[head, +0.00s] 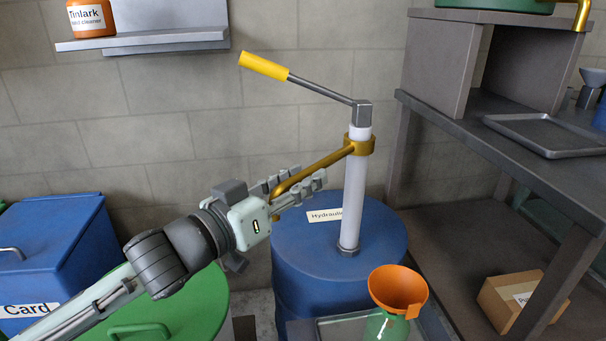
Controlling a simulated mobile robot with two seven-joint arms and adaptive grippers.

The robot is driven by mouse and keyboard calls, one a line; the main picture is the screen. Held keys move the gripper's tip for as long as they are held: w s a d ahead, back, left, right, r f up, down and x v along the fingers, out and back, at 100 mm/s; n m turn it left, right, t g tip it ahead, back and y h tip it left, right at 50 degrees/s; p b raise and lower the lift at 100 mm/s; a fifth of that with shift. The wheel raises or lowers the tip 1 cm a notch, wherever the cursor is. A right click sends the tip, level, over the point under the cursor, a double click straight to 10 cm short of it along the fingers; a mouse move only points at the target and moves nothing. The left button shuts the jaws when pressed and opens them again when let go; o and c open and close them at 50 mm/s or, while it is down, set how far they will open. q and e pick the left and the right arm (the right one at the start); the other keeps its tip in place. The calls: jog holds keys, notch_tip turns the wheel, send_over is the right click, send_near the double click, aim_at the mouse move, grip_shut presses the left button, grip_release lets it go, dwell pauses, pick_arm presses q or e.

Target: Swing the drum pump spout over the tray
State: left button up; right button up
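The drum pump stands on a blue drum (300,260) labelled "Hydraulic". It has a white upright tube (350,200), a grey lever with a yellow grip (264,66), and a brass spout (325,163) pointing left. My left gripper (306,182) is at the spout's outer end. Its fingers lie on either side of the spout; I cannot tell whether they press on it. The spout's tip is partly hidden by the gripper. A grey tray (328,328) is cut off at the bottom edge, beside the drum. My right gripper is not in view.
A green bottle with an orange funnel (398,288) stands at the tray, right of the drum. A dark workbench (480,135) with a shallow metal tray (550,134) is at the right, a cardboard box (505,300) beneath. Blue (55,255) and green bins (190,315) are left.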

pick_arm(q)
jog(key=shift+w+d, duration=0.35)
jog(key=shift+w, duration=0.05)
jog(key=shift+c, duration=0.5)
grip_shut()
